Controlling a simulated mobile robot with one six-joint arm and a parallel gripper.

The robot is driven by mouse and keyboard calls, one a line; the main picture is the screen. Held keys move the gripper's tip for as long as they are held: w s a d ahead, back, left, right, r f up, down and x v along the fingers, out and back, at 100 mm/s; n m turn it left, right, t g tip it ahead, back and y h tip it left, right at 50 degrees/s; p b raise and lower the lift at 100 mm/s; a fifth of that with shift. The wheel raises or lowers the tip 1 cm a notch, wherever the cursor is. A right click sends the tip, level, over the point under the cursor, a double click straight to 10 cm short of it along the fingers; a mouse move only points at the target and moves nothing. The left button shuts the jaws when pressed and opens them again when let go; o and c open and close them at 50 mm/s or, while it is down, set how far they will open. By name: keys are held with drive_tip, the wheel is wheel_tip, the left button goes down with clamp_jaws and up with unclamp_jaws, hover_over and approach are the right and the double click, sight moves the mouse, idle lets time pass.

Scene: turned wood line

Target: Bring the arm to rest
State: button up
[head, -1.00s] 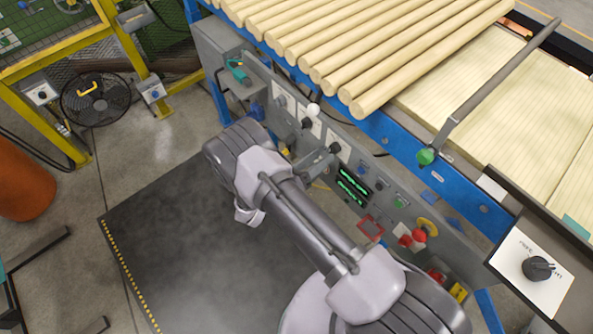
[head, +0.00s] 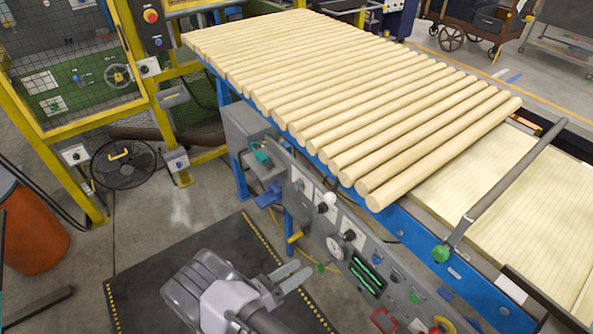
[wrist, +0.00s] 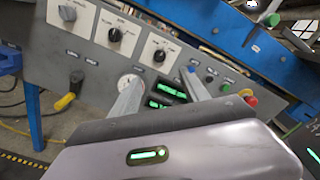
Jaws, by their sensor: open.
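My gripper (head: 294,276) is in the lower middle of the head view, over the dark floor mat, with its fingers pointing right toward the control panel (head: 318,225). The fingers stand apart with nothing between them. In the wrist view my gripper (wrist: 162,92) shows two separated fingers in front of the grey panel (wrist: 88,53). A gauge and a green-lit display on the panel lie behind the fingers. I cannot tell how far the fingertips are from the panel.
Pale wooden rods (head: 330,95) lie on the blue-framed table above the panel. A grey lever with a green end (head: 440,253) stands at its edge. A fan (head: 123,163), a yellow-framed cage and an orange drum (head: 35,232) are at left. The dark mat (head: 150,280) is clear.

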drive_tip(key=s+d+r+m+g+y, duration=0.25)
drive_tip(key=d+r+m+g, duration=0.3)
drive_tip(key=r+m, duration=0.45)
drive_tip(key=s+d+r+m+g+y, duration=0.1)
drive_tip(key=d+r+m+g+y, duration=0.2)
drive_tip(key=d+r+m+g, duration=0.65)
drive_tip(key=s+a+r+m+t+y, duration=0.2)
drive_tip(key=s+r+m+t+y, duration=0.3)
drive_tip(key=r+m, duration=0.3)
drive_tip(key=s+a+r+m+t+y, duration=0.2)
drive_tip(key=s+r+m+t+y, duration=0.3)
drive_tip(key=r+m, duration=0.3)
drive_tip(key=shift+s+a+r+m+y, duration=0.3)
drive_tip(key=shift+s+m+y, duration=0.25)
drive_tip(key=shift+s+m, duration=0.3)
